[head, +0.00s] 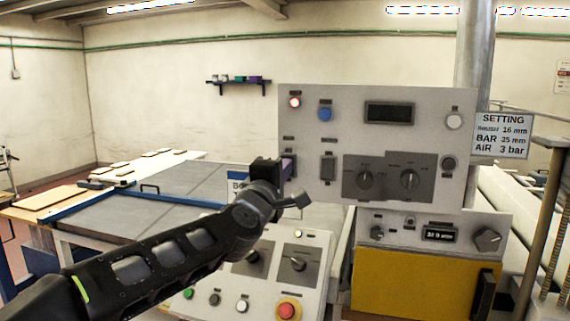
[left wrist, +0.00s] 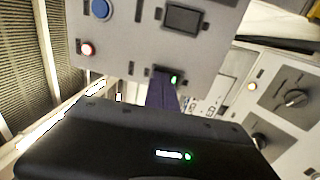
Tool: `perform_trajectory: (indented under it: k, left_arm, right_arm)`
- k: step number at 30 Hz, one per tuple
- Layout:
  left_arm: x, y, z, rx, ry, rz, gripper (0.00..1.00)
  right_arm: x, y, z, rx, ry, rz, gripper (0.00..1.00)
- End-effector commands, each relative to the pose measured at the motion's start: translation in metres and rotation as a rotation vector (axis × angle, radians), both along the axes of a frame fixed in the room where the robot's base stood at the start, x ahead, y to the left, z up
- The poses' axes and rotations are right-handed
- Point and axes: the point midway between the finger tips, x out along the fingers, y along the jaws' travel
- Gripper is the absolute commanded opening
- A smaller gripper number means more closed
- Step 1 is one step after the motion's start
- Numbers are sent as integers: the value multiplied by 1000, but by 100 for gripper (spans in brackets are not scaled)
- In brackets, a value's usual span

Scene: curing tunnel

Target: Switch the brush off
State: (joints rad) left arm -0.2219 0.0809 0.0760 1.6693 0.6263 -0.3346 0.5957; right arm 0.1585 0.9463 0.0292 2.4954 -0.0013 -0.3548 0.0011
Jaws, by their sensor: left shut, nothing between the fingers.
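The upper grey control panel (head: 345,135) has two dark rocker switches side by side. The left rocker (head: 288,143) is mostly hidden in the head view by my left gripper (head: 288,167). In the left wrist view the left rocker (left wrist: 173,76) shows a lit green spot, and the purple-grey fingers of my left gripper (left wrist: 163,95) are shut and empty right in front of it. Whether they touch it I cannot tell. The right rocker (head: 327,168) stands clear; it also shows in the left wrist view (left wrist: 184,18). Their labels are too small to read. My right gripper is out of view.
A lit red lamp (head: 294,102) and a blue button (head: 325,114) are above the rockers. Two knobs (head: 409,179) are to their right. Below, a sloped panel (head: 262,285) carries knobs and a red stop button (head: 287,309). A setting sign (head: 502,134) stands right.

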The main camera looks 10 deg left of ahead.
Motion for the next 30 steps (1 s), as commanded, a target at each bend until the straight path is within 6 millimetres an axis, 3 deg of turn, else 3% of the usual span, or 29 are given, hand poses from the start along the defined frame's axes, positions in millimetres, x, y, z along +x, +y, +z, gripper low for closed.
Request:
perform_trajectory:
  k: [13, 18, 30]
  left_arm:
    - [8, 0, 1, -1, 0, 1, 0]
    - [19, -1, 11, 0, -1, 2, 0]
    - [19, 1, 13, 0, -7, 5, 0]
  right_arm:
    - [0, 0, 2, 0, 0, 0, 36]
    - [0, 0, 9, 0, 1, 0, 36]
    - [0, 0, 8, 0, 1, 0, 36]
